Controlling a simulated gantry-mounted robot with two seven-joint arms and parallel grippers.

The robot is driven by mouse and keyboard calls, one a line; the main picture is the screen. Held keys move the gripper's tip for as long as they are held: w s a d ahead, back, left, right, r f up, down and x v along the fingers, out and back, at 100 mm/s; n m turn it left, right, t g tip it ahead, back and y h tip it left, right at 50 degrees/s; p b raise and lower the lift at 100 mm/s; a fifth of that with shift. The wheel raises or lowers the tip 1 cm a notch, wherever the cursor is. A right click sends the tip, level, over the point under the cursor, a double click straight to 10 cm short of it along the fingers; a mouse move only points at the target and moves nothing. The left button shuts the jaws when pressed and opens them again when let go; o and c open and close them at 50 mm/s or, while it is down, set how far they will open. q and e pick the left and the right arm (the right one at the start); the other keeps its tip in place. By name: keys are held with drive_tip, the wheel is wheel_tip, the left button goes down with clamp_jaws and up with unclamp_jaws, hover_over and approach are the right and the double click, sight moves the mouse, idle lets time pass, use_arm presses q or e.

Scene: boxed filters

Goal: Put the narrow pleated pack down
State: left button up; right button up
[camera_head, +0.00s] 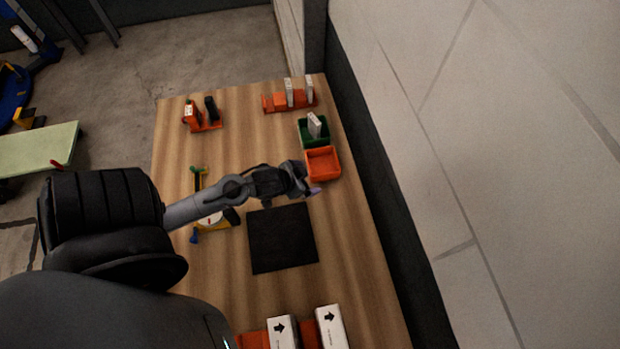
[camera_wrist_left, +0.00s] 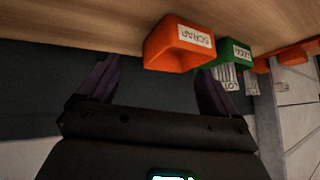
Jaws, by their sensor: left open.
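A narrow white pack (camera_head: 314,124) stands, slightly tilted, in the green bin (camera_head: 324,141) on the right side of the table. I cannot make out its pleats. In the left wrist view, a white labelled pack (camera_wrist_left: 228,77) shows beside the green bin (camera_wrist_left: 236,49). My left gripper (camera_head: 314,190) is just below the orange bin (camera_head: 334,175) in the head view, apart from the pack. Its two purple fingers are spread with nothing between them in the left wrist view (camera_wrist_left: 157,88). My right gripper is not in view.
The orange bin reads SCRAP in the left wrist view (camera_wrist_left: 196,36). An orange rack (camera_head: 272,103) holds upright white packs (camera_head: 289,92) at the far end. Two white boxes with arrows (camera_head: 330,326) stand at the near end. A black mat (camera_head: 283,240) lies clear mid-table. A wall borders the right.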

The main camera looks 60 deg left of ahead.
use_arm(q)
drive_tip(key=s+d+r+m+g+h, duration=0.1)
drive_tip(key=s+d+r+g, duration=0.1)
drive_tip(key=d, duration=0.6)
drive_tip(key=s+d+r+g+h, duration=0.1)
drive_tip(key=s+d+r, duration=0.3)
drive_tip(key=d, duration=0.4)
drive_tip(key=shift+s+d+m+g, duration=0.3)
drive_tip(key=shift+s+m+g, duration=0.1)
drive_tip(key=shift+s+g, duration=0.35)
